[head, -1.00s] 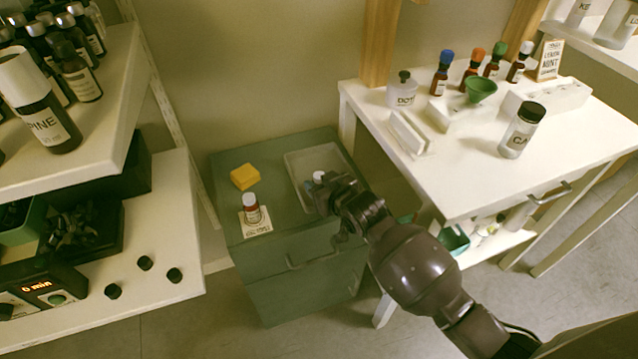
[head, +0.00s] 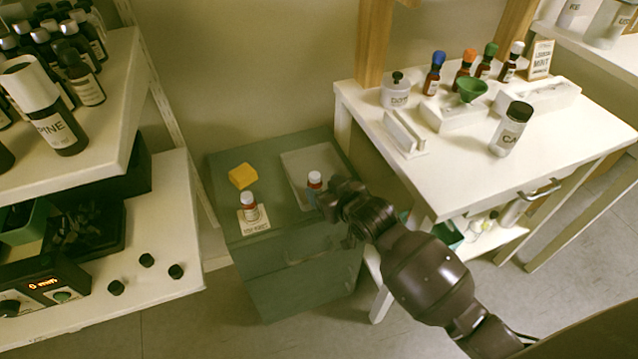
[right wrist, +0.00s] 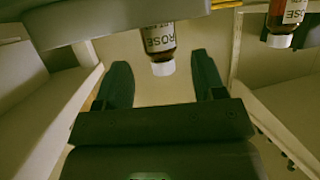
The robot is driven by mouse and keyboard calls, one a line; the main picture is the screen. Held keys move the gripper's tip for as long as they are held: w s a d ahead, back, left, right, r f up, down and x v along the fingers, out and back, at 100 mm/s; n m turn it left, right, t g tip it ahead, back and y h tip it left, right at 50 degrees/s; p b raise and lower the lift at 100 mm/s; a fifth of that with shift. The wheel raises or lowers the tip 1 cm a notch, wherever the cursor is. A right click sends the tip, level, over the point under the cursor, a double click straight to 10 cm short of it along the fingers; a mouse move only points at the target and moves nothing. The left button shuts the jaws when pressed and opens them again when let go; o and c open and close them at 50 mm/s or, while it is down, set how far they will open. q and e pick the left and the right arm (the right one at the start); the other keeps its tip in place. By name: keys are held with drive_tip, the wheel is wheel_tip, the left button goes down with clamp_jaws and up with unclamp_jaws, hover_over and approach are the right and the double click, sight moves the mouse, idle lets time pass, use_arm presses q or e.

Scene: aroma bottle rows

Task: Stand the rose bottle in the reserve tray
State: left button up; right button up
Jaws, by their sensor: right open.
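A small brown bottle with a white cap (head: 314,178) stands upright in the shallow grey reserve tray (head: 297,165) on the green cabinet. In the right wrist view this rose bottle (right wrist: 158,38), its label reading ROSE, is ahead of and between my fingers, with gaps on both sides. My right gripper (head: 326,200) is open just right of the bottle, and it also shows in the right wrist view (right wrist: 163,80). A second similar bottle (head: 249,207) stands on a printed card (head: 254,224) left of the tray. My left gripper is not in view.
A yellow block (head: 242,175) lies on the green cabinet top (head: 225,200). A white table (head: 455,180) with bottles, a green funnel (head: 472,89) and a jar (head: 511,130) stands to the right. Shelves with dark bottles stand at left.

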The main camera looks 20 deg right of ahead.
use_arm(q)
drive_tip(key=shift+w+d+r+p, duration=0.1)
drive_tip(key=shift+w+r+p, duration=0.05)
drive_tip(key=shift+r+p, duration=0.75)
use_arm(e)
drive_tip(key=s+d+f+g+h, duration=0.1)
drive_tip(key=s+d+f, duration=0.1)
drive_tip(key=s, duration=0.9)
drive_tip(key=s+d+f+m+g+h, duration=0.1)
drive_tip(key=s+d, duration=0.3)
drive_tip(key=s, duration=0.7)
drive_tip(key=s+d+f+g+h, duration=0.1)
drive_tip(key=s+d+f, duration=0.2)
drive_tip(key=s, duration=0.9)
drive_tip(key=shift+f+m, duration=0.15)
drive_tip(key=shift+m, duration=0.15)
use_arm(q)
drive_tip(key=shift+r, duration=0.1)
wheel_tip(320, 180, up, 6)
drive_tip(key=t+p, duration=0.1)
drive_tip(key=p, duration=0.6)
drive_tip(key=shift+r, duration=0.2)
use_arm(e)
wheel_tip(320, 180, up, 7)
drive_tip(key=t, duration=0.1)
drive_tip(key=shift+w+h, duration=0.3)
drive_tip(key=shift+w, duration=0.15)
